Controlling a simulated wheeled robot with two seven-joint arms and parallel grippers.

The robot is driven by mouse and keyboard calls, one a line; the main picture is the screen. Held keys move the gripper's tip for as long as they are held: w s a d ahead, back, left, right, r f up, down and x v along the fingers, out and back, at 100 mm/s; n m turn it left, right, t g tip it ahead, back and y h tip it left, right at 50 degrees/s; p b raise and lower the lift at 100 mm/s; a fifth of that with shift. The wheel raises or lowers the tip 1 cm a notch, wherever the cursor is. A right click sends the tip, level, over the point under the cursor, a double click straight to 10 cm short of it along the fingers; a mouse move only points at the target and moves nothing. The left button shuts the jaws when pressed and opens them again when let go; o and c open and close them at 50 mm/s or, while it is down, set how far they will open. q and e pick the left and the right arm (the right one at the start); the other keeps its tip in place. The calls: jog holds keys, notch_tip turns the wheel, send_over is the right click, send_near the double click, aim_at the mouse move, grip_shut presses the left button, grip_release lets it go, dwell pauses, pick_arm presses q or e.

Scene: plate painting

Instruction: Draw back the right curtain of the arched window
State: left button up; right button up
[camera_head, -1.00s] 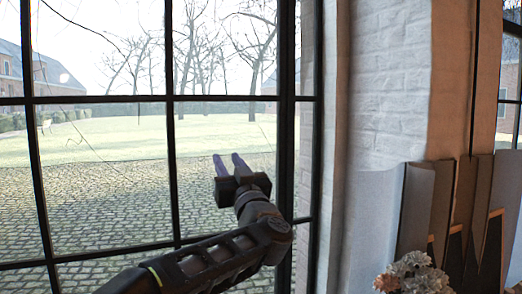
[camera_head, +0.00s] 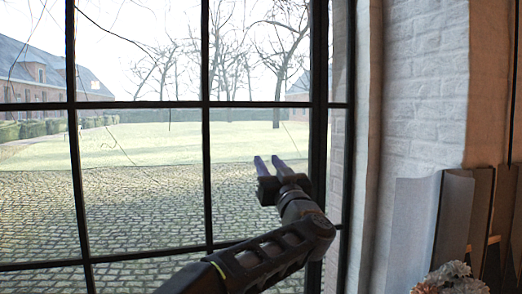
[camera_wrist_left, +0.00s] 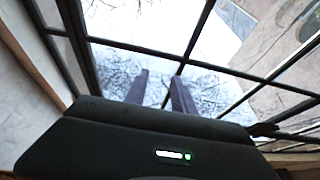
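The window (camera_head: 206,140) fills the left and middle of the head view, with dark bars and a courtyard behind the glass. Its arched top is not in view there. I cannot make out a curtain in either view. My left gripper (camera_head: 268,158) is raised in front of the panes, left of the thick dark upright (camera_head: 319,130). Its two fingers are apart with nothing between them. In the left wrist view, the fingers of the left gripper (camera_wrist_left: 160,78) point towards the barred glass, with a gap between them. I cannot tell whether they touch it. My right gripper is not in view.
A white brick wall (camera_head: 425,90) stands right of the window. Grey upright panels (camera_head: 412,225) stand in front of it at the lower right. Pale flowers (camera_head: 450,279) sit at the bottom edge. No object shows between the gripper and the glass.

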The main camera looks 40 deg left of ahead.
aim_at(256, 144)
pick_arm(q)
jog(key=p+x, duration=0.2)
jog(key=x, duration=0.4)
jog(key=shift+a+r, duration=0.1)
jog(key=shift+w+a, duration=0.2)
jog(key=shift+a, duration=0.1)
jog(key=shift+c, duration=0.3)
grip_shut()
dwell(0.7)
